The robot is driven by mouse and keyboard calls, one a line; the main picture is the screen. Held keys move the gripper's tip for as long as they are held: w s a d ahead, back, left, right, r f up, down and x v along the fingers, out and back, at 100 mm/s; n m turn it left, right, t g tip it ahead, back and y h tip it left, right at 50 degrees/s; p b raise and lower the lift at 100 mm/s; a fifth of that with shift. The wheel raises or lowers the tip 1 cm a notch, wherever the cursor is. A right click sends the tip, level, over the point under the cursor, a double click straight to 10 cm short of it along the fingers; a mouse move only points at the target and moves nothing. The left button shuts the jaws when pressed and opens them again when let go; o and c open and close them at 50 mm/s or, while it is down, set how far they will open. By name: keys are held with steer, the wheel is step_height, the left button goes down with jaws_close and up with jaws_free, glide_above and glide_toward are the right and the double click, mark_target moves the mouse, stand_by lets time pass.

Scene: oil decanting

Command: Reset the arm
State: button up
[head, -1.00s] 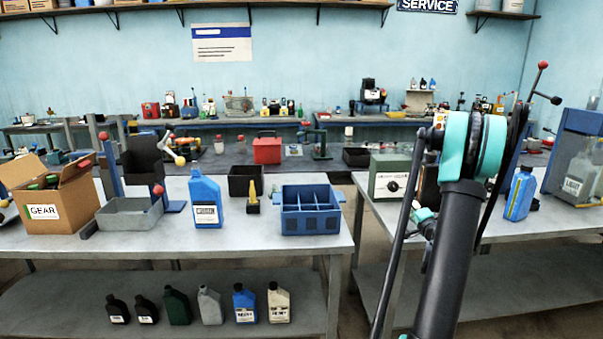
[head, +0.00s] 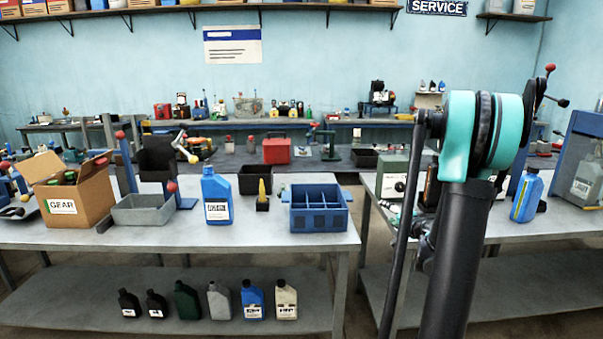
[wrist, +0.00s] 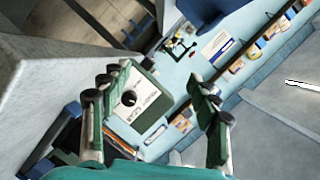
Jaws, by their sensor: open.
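My arm (head: 462,240) stands up in front of the right-hand bench in the head view, with its teal joint at the top. My gripper (wrist: 157,80) shows in the wrist view with its two fingers spread wide apart and nothing between them touching either one. Beyond the fingers, the wrist view shows a grey-green box with a black knob (wrist: 129,98), seen at a tilt. In the head view this box (head: 392,178) stands on the right-hand bench, partly hidden by my arm.
The left bench (head: 270,243) holds a cardboard box (head: 80,195), a grey tray (head: 142,211), a blue jug (head: 216,190) and a blue divided crate (head: 319,222). Several bottles stand on its lower shelf. A blue bottle (head: 527,195) stands on the right bench beside my arm.

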steer(key=s+a+f+n+g, duration=0.2)
steer(key=s+a+n+g, duration=0.1)
steer(key=s+a, duration=0.45)
steer(key=s+a+f+n+g, duration=0.2)
steer(key=s+a+f+g, duration=0.1)
steer(key=s+a, duration=0.4)
steer(key=s+d+f+n+g+h, duration=0.1)
steer(key=s+f+n+g+h, duration=0.1)
steer(key=s, duration=0.8)
steer(key=s+d+f+n+g+h, duration=0.1)
steer(key=s+f, duration=0.3)
steer(key=s, duration=0.7)
steer(key=shift+f+n+g+h, duration=0.35)
steer(key=shift+n+g+h, duration=0.15)
steer(key=shift+g, duration=0.3)
